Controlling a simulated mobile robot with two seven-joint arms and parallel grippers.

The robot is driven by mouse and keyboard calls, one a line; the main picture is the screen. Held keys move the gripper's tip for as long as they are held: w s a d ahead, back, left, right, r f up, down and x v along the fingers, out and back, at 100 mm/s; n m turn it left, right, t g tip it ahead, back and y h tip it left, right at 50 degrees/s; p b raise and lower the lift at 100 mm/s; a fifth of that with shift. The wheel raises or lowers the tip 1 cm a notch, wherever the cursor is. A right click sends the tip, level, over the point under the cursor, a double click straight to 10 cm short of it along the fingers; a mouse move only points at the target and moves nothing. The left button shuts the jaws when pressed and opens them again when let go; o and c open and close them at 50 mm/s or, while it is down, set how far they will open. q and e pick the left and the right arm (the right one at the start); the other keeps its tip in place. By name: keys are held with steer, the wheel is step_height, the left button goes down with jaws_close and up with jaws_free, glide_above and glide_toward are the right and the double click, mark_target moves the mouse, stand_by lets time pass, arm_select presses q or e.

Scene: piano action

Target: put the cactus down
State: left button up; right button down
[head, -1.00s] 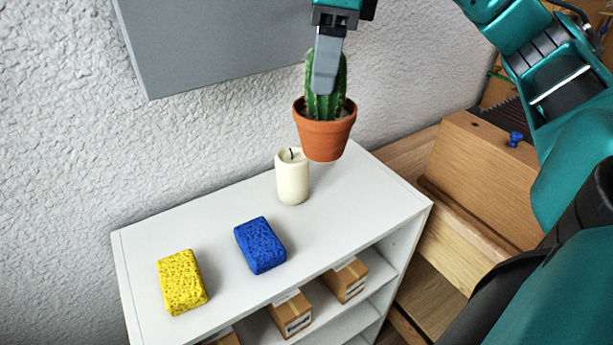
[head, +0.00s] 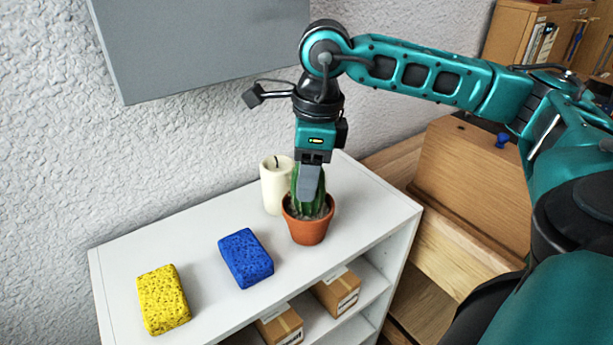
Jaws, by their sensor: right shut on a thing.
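The cactus (head: 322,196) is green and stands upright in a terracotta pot (head: 308,229). My right gripper (head: 309,188) points down from above and is shut on the cactus. The pot is at the top of the white shelf unit (head: 205,231), in front of the candle and right of the blue sponge. Its base looks to be on or just above the white surface; I cannot tell which. My left gripper is not in view.
A cream candle (head: 273,187) stands close behind the pot. A blue sponge (head: 246,258) and a yellow sponge (head: 163,299) lie to the left. A grey box (head: 200,40) hangs on the wall above. Cardboard boxes (head: 338,289) sit on the lower shelf.

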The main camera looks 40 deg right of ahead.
steer(key=shift+f, duration=0.25)
steer(key=shift+f, duration=0.2)
steer(key=c, duration=0.6)
jaws_free()
steer(key=shift+c, duration=0.2)
steer(key=shift+o, duration=0.6)
steer(key=shift+r, duration=0.15)
